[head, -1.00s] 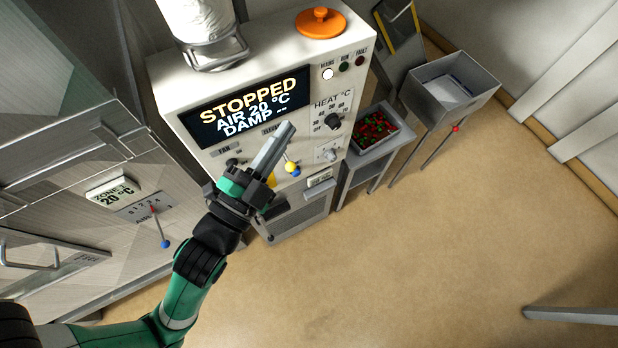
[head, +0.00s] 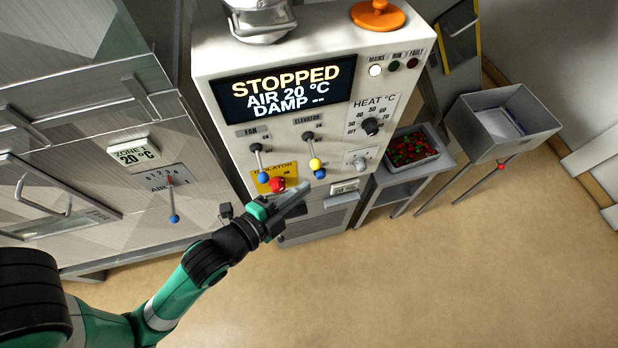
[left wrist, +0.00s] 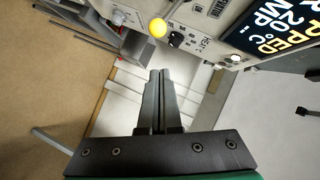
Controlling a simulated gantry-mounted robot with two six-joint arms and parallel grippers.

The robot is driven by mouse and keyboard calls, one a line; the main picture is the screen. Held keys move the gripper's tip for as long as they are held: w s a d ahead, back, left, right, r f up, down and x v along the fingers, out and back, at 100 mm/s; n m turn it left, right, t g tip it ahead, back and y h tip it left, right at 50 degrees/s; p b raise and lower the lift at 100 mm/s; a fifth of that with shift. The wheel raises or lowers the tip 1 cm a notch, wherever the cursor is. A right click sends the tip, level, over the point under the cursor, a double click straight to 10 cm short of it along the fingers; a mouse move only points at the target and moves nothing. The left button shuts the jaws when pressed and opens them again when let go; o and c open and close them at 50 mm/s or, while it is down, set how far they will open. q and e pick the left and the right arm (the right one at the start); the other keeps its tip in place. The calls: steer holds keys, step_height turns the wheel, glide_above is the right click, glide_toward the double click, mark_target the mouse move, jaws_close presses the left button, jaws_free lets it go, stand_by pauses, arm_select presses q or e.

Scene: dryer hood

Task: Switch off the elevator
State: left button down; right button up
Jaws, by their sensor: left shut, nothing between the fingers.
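The elevator switch is a lever (head: 310,148) under the ELEVATOR label on the white control panel. A yellow ball (head: 316,164) and a blue ball (head: 320,174) show at its lower end; I cannot tell how they join. The lever hangs downward, away from the ON mark. In the left wrist view a yellow ball (left wrist: 158,27) shows beyond the fingertips. My left gripper (head: 304,186) is shut and empty, with its tips just below the balls in the picture. The wrist view also shows its fingers (left wrist: 160,73) together. Contact with the lever is not visible. My right gripper is not in view.
Left of the elevator lever is the fan lever (head: 258,160) with a blue knob. Below it a red isolator knob (head: 277,185) sits on a yellow plate (head: 264,177), close to my gripper. The display (head: 285,90) reads STOPPED. The floor (head: 430,270) at the right is clear.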

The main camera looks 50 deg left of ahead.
mark_target(313, 154)
arm_select(q)
steer(key=w+a+f, duration=0.2)
steer(key=w+a, duration=0.1)
steer(key=w, duration=0.2)
steer(key=shift+a+f, duration=0.25)
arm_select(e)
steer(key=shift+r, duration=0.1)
